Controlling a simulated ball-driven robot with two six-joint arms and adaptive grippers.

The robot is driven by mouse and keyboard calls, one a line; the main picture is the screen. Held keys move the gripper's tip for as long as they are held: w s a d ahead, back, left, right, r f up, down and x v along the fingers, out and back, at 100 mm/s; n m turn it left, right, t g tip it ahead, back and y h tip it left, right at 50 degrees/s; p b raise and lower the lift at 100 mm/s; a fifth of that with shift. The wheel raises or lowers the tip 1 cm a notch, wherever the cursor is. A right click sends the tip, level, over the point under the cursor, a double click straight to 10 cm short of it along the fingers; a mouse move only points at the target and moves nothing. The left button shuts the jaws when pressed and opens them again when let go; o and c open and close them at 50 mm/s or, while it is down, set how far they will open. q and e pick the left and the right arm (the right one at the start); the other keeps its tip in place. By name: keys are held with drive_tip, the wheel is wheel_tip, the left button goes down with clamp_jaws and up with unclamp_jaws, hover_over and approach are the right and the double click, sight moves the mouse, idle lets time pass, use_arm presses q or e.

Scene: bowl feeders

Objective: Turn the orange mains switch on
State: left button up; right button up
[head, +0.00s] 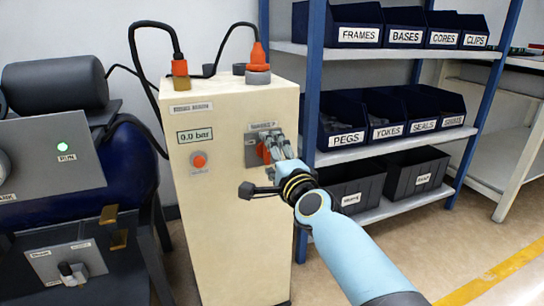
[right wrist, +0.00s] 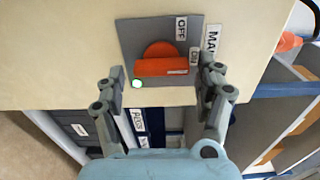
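The orange mains switch (right wrist: 162,67) sits on a grey plate (right wrist: 128,35) on the cream cabinet (head: 230,230). In the right wrist view its bar runs across the picture, with its right end by the ON label (right wrist: 194,56); the OFF label (right wrist: 181,28) is above. In the head view the switch (head: 263,152) is partly hidden by my right gripper (head: 277,148). In the wrist view my right gripper (right wrist: 162,76) is open, with a finger beyond each end of the bar and small gaps showing. My left gripper is not in view.
The cabinet front has a 0.0 bar display (head: 195,135) and a round orange button (head: 199,160). A small whitish-green dot (right wrist: 136,84) shows near the plate's corner. Blue shelving (head: 318,90) with bins stands close on the right; a machine with a lit green RUN lamp (head: 62,146) stands left.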

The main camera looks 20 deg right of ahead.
drive_tip(key=shift+o, duration=0.3)
drive_tip(key=s, duration=1.2)
drive_tip(key=shift+d, duration=0.2)
